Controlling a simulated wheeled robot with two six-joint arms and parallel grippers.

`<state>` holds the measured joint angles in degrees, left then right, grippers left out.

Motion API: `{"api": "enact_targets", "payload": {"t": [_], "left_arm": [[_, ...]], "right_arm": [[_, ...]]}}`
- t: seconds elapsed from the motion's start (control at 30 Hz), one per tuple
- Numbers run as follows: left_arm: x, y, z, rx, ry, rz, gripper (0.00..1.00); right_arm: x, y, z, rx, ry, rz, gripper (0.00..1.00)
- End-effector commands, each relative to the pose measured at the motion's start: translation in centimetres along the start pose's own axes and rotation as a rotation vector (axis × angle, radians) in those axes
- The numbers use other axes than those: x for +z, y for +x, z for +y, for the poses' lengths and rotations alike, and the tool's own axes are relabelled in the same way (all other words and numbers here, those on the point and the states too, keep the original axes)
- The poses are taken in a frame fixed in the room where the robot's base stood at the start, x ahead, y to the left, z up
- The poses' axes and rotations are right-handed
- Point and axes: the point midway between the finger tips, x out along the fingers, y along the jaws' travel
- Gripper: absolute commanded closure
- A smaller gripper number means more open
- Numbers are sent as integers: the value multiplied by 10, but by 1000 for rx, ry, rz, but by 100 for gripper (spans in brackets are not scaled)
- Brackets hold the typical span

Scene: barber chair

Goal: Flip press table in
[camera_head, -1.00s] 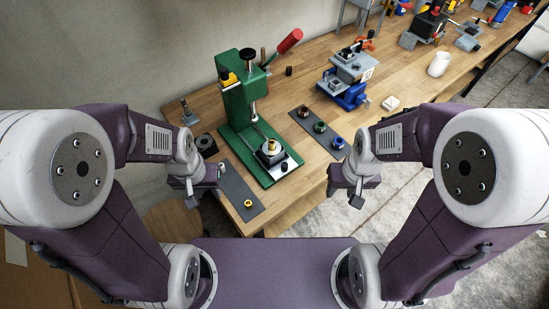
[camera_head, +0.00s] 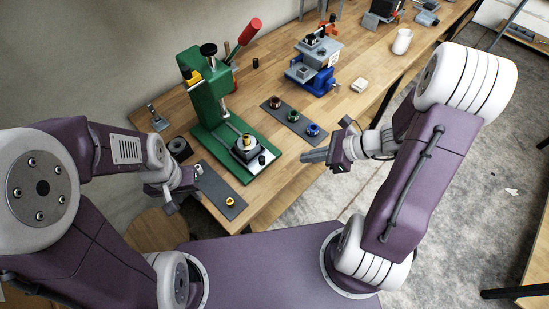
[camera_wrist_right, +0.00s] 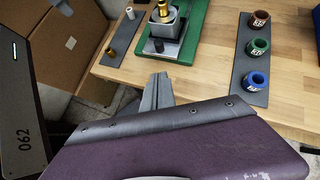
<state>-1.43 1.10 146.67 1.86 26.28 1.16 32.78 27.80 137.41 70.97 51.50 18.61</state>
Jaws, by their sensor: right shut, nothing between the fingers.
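The green arbor press (camera_head: 208,106) stands on the wooden bench, with a red-gripped lever (camera_head: 250,32). Its press table (camera_head: 246,152), a grey block on a silver plate, sits at the front of the green base. A brass-coloured piece is on top and a black knob (camera_head: 262,160) is at its edge. The press table (camera_wrist_right: 170,24) also shows in the right wrist view. My right gripper (camera_head: 313,157) is shut and empty, pointing left, apart from the press and to its right. It also shows in the wrist view (camera_wrist_right: 156,90). My left gripper (camera_head: 184,198) is left of the press, jaws unclear.
A dark strip (camera_head: 294,122) with brown, green and blue rings lies right of the press. Another dark strip (camera_head: 216,186) with a yellow ring lies at the front left. A blue vise (camera_head: 314,76) stands behind. Bare bench (camera_head: 285,160) lies between press and right gripper.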

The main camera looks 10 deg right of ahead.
Motion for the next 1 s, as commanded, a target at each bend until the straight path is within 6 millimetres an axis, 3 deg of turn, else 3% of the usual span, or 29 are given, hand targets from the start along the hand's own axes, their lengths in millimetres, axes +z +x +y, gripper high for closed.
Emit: {"api": "enact_targets", "payload": {"t": [0.47, 0.97, 1.0], "left_arm": [[0, 1, 0, 0, 0, 0, 64], [1, 13, 0, 0, 0, 0, 64], [1, 7, 0, 0, 0, 0, 64]], "right_arm": [[-8, 0, -3, -17, 23, 1, 100], [-9, 99, -3, -12, 21, 4, 100], [1, 102, -4, -13, 18, 3, 100]]}}
